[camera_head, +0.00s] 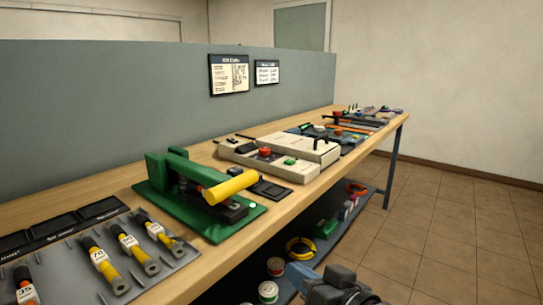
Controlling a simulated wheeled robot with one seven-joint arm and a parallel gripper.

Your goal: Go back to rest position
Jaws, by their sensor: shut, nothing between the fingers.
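Part of my arm (340,287), grey with a blue-grey piece, shows at the bottom edge, in front of the bench. My gripper's fingers do not show in this view. The long wooden workbench (222,250) runs from the lower left to the back right. The visible part of my arm is in front of the bench's near edge, and nothing is seen held.
On the bench stand a green press with a yellow handle (231,187), a grey tool board (187,258) with yellow-handled tools, and a beige device (270,166). A lower shelf (330,243) holds rolls and small items. The tiled floor (440,235) at right is clear.

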